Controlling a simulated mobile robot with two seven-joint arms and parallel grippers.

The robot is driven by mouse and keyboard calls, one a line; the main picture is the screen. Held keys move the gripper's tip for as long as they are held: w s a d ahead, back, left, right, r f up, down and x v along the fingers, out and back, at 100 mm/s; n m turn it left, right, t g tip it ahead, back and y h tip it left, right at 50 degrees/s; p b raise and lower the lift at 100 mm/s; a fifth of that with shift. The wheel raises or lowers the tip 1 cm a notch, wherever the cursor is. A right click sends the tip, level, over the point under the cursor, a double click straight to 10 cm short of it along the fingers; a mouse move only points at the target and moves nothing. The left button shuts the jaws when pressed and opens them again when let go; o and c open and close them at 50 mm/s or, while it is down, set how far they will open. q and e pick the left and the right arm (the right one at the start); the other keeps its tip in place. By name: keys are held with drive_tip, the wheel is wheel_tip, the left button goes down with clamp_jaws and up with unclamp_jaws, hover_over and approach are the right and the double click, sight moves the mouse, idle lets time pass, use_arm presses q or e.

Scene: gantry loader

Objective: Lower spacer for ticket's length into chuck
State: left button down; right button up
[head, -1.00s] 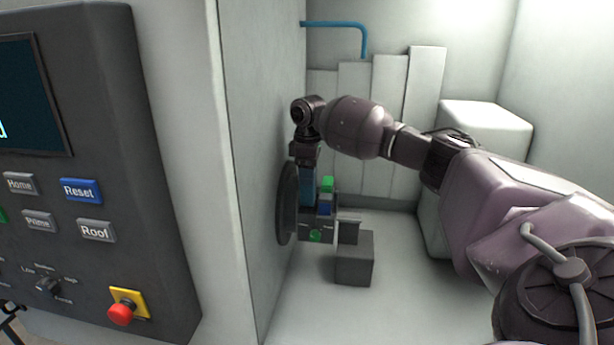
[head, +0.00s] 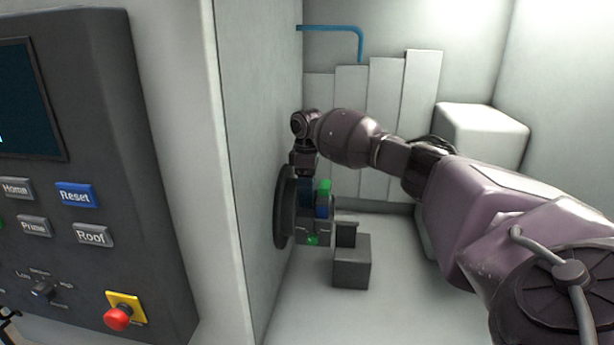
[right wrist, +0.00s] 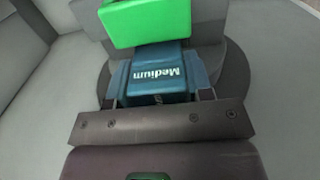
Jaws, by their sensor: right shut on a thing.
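My right gripper (head: 305,172) points down inside the machine, just in front of the round dark chuck (head: 284,208) on the left wall. In the right wrist view the right gripper (right wrist: 162,92) is shut on a blue spacer (right wrist: 150,68) marked "Medium". In the head view the blue spacer (head: 306,192) shows below the fingers, at the chuck's block. A bright green block (right wrist: 147,22) is beside the spacer in the wrist view; a green piece (head: 324,186) also shows in the head view. Whether the spacer is fully seated is hidden.
A grey step-shaped block (head: 351,262) stands right of the chuck. A control panel (head: 75,170) with buttons and a red stop knob (head: 117,318) is outside at left. A blue pipe (head: 345,30) and a pale box (head: 482,130) are at the back. The floor at right is clear.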

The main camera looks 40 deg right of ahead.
drive_tip(key=shift+f, duration=1.3)
drive_tip(key=shift+f, duration=0.55)
drive_tip(key=o, duration=1.2)
drive_tip(key=shift+c, duration=0.2)
use_arm(q)
drive_tip(key=shift+w+f+b, duration=0.15)
drive_tip(key=shift+w+b, duration=0.15)
drive_tip(key=shift+b, duration=0.35)
use_arm(e)
wheel_tip(320, 180, up, 11)
drive_tip(key=shift+f, duration=0.1)
drive_tip(key=shift+r+p, duration=0.8)
drive_tip(key=shift+r, duration=0.5)
use_arm(q)
drive_tip(key=shift+r, duration=0.5)
use_arm(e)
drive_tip(key=shift+r, duration=2.15)
